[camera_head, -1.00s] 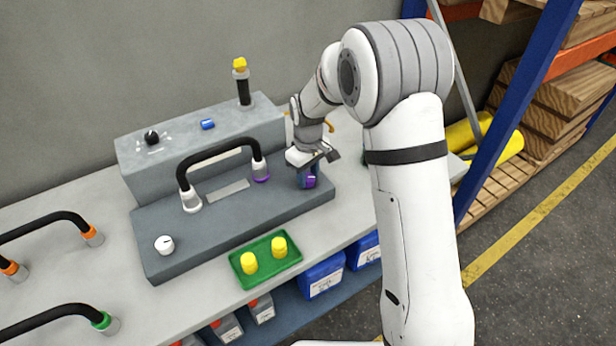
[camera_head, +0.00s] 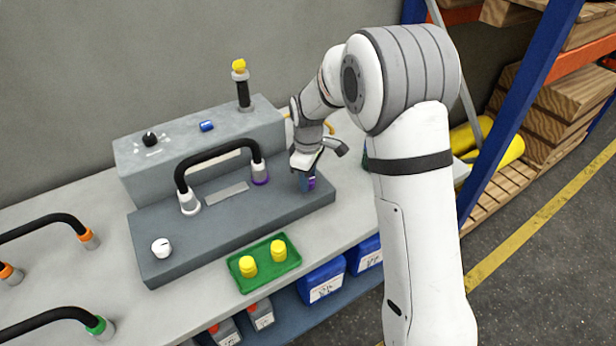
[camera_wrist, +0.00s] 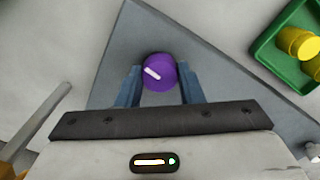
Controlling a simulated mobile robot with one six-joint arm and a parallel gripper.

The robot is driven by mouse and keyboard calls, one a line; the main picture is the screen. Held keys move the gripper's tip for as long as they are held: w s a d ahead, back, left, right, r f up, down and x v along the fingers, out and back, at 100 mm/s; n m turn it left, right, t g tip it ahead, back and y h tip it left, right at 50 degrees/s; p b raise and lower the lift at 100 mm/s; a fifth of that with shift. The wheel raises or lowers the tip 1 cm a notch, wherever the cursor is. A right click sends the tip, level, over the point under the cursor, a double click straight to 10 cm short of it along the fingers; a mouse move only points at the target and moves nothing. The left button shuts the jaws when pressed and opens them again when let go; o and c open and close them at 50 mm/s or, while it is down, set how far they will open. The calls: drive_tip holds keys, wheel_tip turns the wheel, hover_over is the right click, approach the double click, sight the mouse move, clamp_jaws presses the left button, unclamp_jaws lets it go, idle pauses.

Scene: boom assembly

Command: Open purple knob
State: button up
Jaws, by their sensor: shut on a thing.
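The purple knob (camera_wrist: 158,72) sits on the right end of the grey console (camera_head: 240,213). In the wrist view its round top shows a white pointer mark, slanting toward the upper left. My gripper (camera_wrist: 160,88) is over it with one blue finger on each side, shut on the knob. In the head view my gripper (camera_head: 306,180) points down at the console's right end, and only a sliver of purple shows beside the fingers.
A black hose (camera_head: 218,152) arches over the console, left of my gripper. A white knob (camera_head: 161,247) is at the console's left end. A green tray (camera_head: 264,264) with yellow caps lies in front. A black lever knob (camera_head: 150,138) and a blue knob (camera_head: 207,126) are behind.

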drive_tip(key=o, duration=1)
drive_tip(key=shift+r+b, duration=0.4)
drive_tip(key=shift+r, duration=3.5)
